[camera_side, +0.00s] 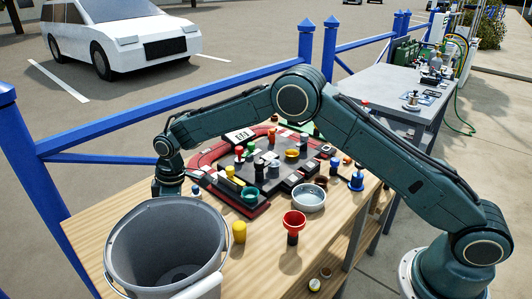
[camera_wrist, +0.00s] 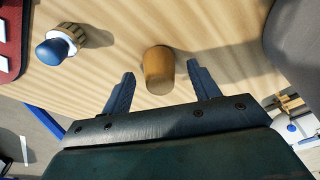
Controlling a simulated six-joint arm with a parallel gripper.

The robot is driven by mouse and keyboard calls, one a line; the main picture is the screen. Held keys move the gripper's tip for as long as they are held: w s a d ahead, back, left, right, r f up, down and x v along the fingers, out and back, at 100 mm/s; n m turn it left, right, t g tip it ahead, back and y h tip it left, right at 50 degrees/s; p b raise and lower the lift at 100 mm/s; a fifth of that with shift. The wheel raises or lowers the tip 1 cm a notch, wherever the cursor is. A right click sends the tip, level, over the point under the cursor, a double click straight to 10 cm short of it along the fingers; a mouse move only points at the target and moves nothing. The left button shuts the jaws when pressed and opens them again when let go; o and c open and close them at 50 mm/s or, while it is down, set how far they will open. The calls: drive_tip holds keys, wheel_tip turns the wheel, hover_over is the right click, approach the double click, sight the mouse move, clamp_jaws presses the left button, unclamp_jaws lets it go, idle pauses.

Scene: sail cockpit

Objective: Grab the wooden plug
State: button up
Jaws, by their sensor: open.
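The wooden plug (camera_wrist: 158,66) is a short, orange-brown, slightly tapered cylinder on the light wooden table in the wrist view. My gripper (camera_wrist: 160,74) is open, with one dark finger on each side of the plug and visible gaps between. The fingers do not appear to touch it. In the side view my wrist (camera_side: 169,180) is low over the table's far left part, behind the grey bucket. The fingertips and the plug are hidden there.
A grey bucket (camera_side: 165,245) stands close in front of my gripper. A blue-topped piece with a wooden ribbed collar (camera_wrist: 58,46) lies left of the plug. A red-edged board (camera_side: 248,208) with several small parts, a metal bowl (camera_side: 308,198) and a yellow cylinder (camera_side: 239,232) are to the right.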

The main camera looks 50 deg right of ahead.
drive_tip(key=c, duration=1.1)
drive_tip(key=shift+r, duration=0.15)
wheel_tip(320, 180, up, 20)
drive_tip(key=shift+f, duration=0.15)
idle(0.5)
